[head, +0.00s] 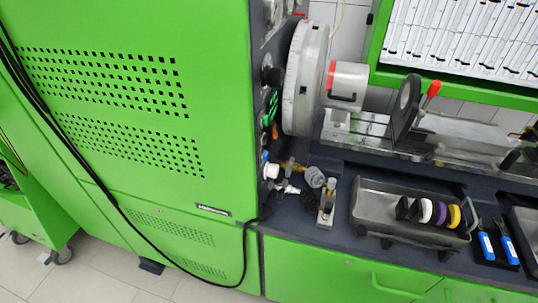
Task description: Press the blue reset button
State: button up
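A small blue spot (265,156) shows on the dark narrow side panel of the green cabinet, just above a white round fitting. It may be the blue reset button, but it is seen nearly edge-on and is too small to tell its shape or whether it is pressed. Green parts (271,106) and a small orange part (275,131) sit above it on the same panel. My gripper and arm are not in view.
The perforated green cabinet (110,190) fills the left, with a black cable hanging across it. A large metal disc (304,78) juts out right of the panel. Hose fittings (316,178) crowd the bench below. A metal tray (385,207) holds coloured rings. Tiled floor lies lower left.

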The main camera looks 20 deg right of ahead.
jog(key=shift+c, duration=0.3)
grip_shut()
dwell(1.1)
